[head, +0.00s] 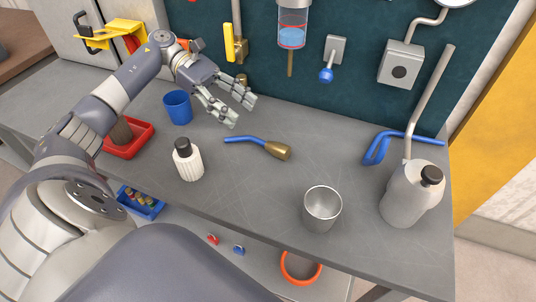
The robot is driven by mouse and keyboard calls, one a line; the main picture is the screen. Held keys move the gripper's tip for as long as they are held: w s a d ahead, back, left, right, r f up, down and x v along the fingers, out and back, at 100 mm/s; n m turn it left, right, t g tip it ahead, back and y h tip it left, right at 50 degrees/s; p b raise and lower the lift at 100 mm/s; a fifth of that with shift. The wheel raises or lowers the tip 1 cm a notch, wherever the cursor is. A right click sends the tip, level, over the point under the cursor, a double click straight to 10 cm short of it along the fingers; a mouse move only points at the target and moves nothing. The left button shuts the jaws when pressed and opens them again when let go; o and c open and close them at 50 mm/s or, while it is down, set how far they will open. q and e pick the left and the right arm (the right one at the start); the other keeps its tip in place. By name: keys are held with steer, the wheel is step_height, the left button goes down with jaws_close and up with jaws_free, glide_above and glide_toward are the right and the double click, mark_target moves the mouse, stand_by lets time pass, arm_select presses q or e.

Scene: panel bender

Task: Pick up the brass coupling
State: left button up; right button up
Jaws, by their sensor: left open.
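A small brass piece (242,79), which looks like the brass coupling, stands at the back of the grey bench, close to the wall panel. My left gripper (243,110) is open and empty, with its fingers pointing right and toward the front. The brass piece shows just beyond the fingers, and its lower part is hidden by them. I cannot tell the height of the fingers above the bench. A blue curved tool with a brass-coloured end (278,151) lies in the middle of the bench. My right gripper is not in view.
A blue cup (177,107), a white bottle with black cap (188,160) and a red tray (130,143) stand on the left. A metal cup (322,209), a grey canister (411,196) and a blue hook-shaped tool (378,149) are on the right. Bench space around the brass-ended tool is clear.

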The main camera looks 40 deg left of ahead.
mark_target(274, 143)
arm_select(q)
steer(key=shift+f, duration=0.55)
steer(key=p+x, duration=0.1)
steer(key=x, duration=0.4)
steer(key=shift+d+p, duration=0.2)
steer(key=shift+p, duration=0.1)
steer(key=shift+d+f+p, duration=0.2)
steer(key=shift+d+p, duration=0.2)
steer(key=shift+d, duration=0.15)
steer(key=p+x, duration=0.1)
steer(key=x, duration=0.2)
steer(key=shift+d+f+p, duration=0.15)
steer(key=shift+f+p, duration=0.25)
steer(key=shift+d+f, duration=0.25)
steer(key=shift+d, duration=0.1)
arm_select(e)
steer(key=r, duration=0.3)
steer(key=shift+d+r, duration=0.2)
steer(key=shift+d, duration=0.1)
arm_select(q)
steer(key=shift+c, duration=0.6)
steer(key=c, duration=1)
